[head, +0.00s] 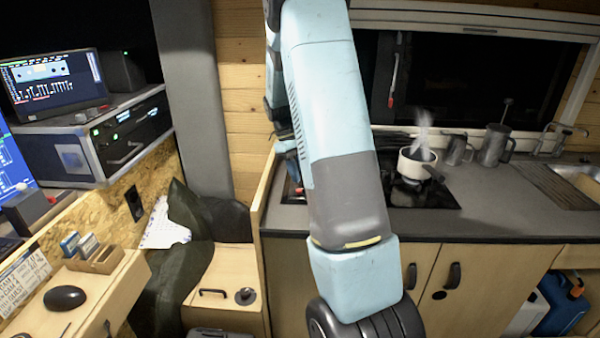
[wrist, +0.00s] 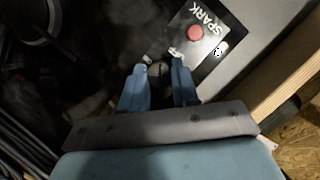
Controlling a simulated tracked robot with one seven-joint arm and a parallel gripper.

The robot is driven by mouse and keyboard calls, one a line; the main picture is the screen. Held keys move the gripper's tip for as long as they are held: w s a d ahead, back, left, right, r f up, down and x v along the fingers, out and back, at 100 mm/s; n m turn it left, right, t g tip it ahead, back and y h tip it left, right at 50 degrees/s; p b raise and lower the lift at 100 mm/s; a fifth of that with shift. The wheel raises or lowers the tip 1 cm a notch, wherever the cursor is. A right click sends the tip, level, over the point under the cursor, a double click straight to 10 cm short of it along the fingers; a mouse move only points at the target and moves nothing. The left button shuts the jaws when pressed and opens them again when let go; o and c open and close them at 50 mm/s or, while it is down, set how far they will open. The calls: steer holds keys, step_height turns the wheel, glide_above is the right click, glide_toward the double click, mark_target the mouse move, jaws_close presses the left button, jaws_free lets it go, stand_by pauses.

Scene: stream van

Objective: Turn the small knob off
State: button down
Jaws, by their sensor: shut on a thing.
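In the wrist view the small knob (wrist: 155,70) is a dark round shape on the dark hob (wrist: 100,60). My gripper (wrist: 161,58) has its two blue fingers on either side of the knob, shut on it. The knob is dim, so its turn position cannot be read. In the head view my arm hides the knob and most of my gripper. The hob also shows in the head view (head: 425,197), to the right of my arm.
A red button (wrist: 195,33) sits on a panel marked SPARK, just right of my gripper. A wooden edge (wrist: 285,85) runs along the right of the wrist view.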

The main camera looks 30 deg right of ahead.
steer(key=m+y, duration=0.1)
steer(key=m, duration=0.3)
steer(key=shift+y, duration=0.4)
steer(key=shift+d+m+y, duration=0.15)
steer(key=shift+m+y, duration=0.35)
steer(key=shift+m, duration=1.2)
steer(key=c, duration=0.8)
jaws_free()
steer(key=v, duration=1.3)
steer(key=shift+d+r, duration=0.15)
steer(key=shift+r, duration=0.2)
